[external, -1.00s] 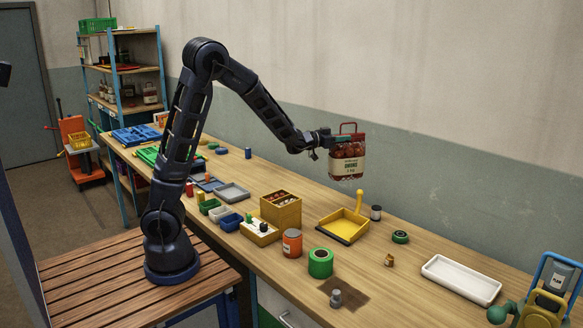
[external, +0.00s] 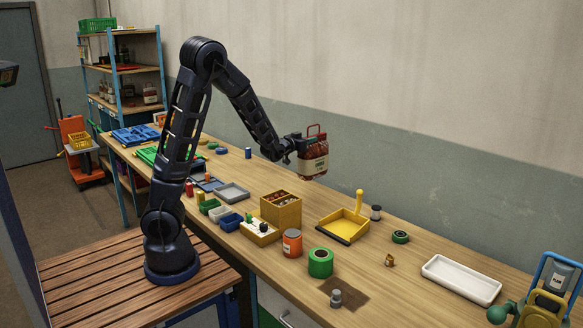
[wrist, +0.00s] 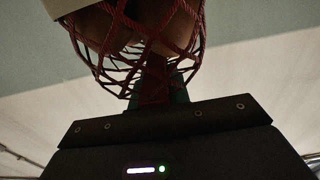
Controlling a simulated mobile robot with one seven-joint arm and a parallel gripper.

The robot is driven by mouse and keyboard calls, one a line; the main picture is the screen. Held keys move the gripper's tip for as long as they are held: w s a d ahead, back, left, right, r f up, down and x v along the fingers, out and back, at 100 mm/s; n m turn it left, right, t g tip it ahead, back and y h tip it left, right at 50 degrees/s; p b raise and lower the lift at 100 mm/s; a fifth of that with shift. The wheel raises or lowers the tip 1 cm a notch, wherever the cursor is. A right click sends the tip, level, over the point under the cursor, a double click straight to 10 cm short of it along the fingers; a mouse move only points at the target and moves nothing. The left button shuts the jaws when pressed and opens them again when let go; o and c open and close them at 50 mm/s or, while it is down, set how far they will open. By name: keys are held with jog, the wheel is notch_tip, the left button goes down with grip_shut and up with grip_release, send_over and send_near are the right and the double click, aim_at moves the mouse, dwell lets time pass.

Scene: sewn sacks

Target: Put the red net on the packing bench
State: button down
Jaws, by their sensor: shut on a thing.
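The red net (external: 313,155) is a mesh sack with a pale label band and a red handle on top. It hangs in the air above the back part of the packing bench (external: 400,280), clear of the surface. My gripper (external: 290,147) is shut on the net at its left side in the external view. In the wrist view the red mesh (wrist: 140,40) fills the top middle, with brownish round contents behind the cords.
Below stand a wooden box (external: 281,210), a yellow dustpan (external: 343,226), an orange can (external: 292,243) and a green tape roll (external: 320,263). A white tray (external: 461,279) lies at the right.

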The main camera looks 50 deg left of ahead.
jog(key=shift+r, duration=0.2)
notch_tip(320, 180, up, 13)
jog(key=shift+r, duration=0.2)
jog(key=s+d+m+g+h, duration=0.2)
jog(key=d+m+h, duration=0.25)
jog(key=d, duration=1.15)
jog(key=s+d+m+g+h, duration=0.1)
jog(key=d+m+h, duration=0.35)
jog(key=d, duration=1.05)
jog(key=s+d+m+g+h, duration=0.2)
jog(key=s+d+g+h, duration=0.2)
jog(key=s+d, duration=0.6)
jog(key=s+d+m+g+h, duration=0.2)
jog(key=s+d+g+h, duration=0.3)
jog(key=d, duration=0.9)
notch_tip(320, 180, down, 25)
jog(key=t+y, duration=0.1)
jog(key=shift+s+d, duration=0.15)
jog(key=shift+s, duration=0.2)
jog(key=shift+f, duration=0.15)
